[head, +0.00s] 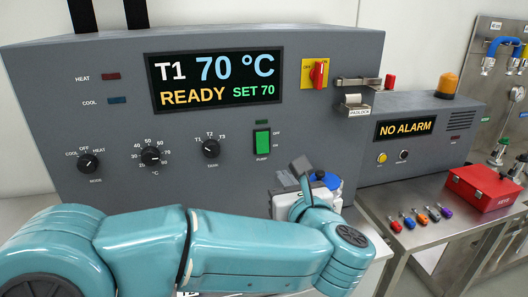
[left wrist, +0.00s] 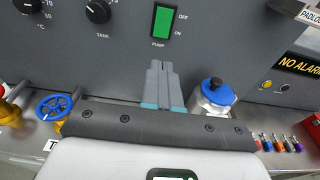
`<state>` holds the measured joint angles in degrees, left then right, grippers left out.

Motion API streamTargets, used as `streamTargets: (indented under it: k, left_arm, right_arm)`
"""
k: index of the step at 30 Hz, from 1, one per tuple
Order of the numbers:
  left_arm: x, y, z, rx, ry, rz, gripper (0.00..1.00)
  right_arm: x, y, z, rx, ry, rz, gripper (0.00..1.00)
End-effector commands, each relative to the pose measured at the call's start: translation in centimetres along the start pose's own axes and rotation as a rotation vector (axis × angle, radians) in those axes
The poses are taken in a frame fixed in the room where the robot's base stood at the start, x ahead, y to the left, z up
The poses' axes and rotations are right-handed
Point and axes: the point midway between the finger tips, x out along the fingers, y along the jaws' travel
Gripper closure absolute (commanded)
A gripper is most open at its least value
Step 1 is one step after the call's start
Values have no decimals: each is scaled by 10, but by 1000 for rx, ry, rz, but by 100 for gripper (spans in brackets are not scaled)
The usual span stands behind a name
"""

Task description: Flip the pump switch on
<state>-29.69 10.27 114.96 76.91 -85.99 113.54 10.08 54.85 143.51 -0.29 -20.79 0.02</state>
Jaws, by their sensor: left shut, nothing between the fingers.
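The pump switch (head: 262,142) is a green rocker in a black frame on the grey control panel, marked OFF at its upper right, ON at its lower right and PUMP below. I cannot tell which way it is tipped. It also shows at the top of the left wrist view (left wrist: 162,21). My left gripper (head: 301,166) is shut and empty, below and right of the switch in the head view. In the left wrist view its grey fingertips (left wrist: 160,68) point up at the panel below the PUMP label, apart from the switch. My right gripper is not in view.
The display (head: 216,80) reads T1 70 °C, READY, SET 70. Dials (head: 151,157) sit left of the switch. A blue-capped bottle (left wrist: 214,98) stands right of my fingers and a blue valve wheel (left wrist: 54,106) left. A red box (head: 483,187) and several coloured keys stand on the right bench.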

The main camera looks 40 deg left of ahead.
Motion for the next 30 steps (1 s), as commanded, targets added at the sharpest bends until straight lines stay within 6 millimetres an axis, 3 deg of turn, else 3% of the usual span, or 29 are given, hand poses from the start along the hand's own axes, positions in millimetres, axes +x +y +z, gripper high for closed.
streamTargets:
  k: [9, 14, 30]
  left_arm:
    - [-4, 0, 0, 0, 0, 0, 100]
    - [4, 0, 0, 1, 1, 1, 100]
    - [114, 1, 3, 2, 1, 3, 100]
  right_arm:
    - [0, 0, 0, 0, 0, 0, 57]
    - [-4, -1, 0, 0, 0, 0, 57]
    - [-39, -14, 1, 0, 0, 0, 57]
